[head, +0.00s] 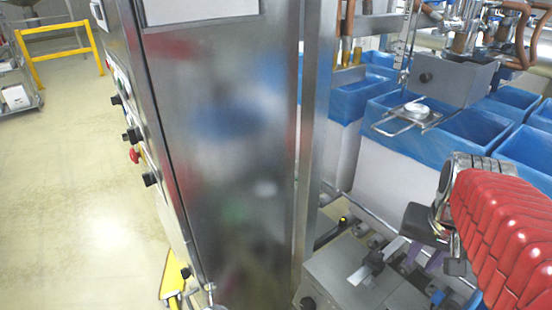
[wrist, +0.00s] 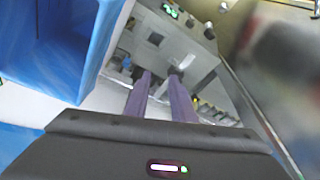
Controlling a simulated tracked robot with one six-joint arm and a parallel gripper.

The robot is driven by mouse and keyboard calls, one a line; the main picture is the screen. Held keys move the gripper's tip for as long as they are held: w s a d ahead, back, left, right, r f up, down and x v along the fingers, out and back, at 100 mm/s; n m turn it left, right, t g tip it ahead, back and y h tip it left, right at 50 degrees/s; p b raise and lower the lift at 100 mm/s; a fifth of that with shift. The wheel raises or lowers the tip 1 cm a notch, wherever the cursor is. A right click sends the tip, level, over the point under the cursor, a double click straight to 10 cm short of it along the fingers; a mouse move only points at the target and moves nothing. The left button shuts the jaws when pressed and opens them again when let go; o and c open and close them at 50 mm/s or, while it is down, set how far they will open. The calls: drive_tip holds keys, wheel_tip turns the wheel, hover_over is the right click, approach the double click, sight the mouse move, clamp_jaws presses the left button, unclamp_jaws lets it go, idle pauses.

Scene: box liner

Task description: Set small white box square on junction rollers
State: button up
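My gripper (wrist: 160,77) shows in the wrist view as two purple fingers, apart with nothing between them. In the head view only bits of the purple fingers (head: 436,262) show below my red-sleeved arm, low on the right. A small white box (head: 15,97) sits on a cart at the far left of the head view; I cannot tell whether it is the task's box. Large white boxes with blue liners (head: 400,190) stand behind my gripper. Small rollers (head: 376,240) show beside a grey metal plate; I cannot tell whether these are the junction rollers.
A tall steel cabinet (head: 225,150) fills the middle of the head view. A blue-lined box (wrist: 45,50) stands close to the gripper's left in the wrist view. A yellow rail (head: 60,40) stands far left. The floor (head: 95,190) left of the cabinet is mostly clear.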

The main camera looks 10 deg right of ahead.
drive_tip(key=s+a+n+t+y, duration=0.1)
drive_tip(key=a+n, duration=0.3)
drive_tip(key=a, duration=0.6)
drive_tip(key=a+r+n+t, duration=0.1)
drive_tip(key=a+n+t, duration=0.1)
drive_tip(key=a, duration=0.8)
drive_tip(key=shift+s+r+n+y, duration=0.25)
drive_tip(key=shift+s+n+y, duration=0.15)
drive_tip(key=shift+n, duration=0.5)
drive_tip(key=shift+o, duration=0.4)
drive_tip(key=shift+a, duration=0.1)
drive_tip(key=shift+w, duration=0.2)
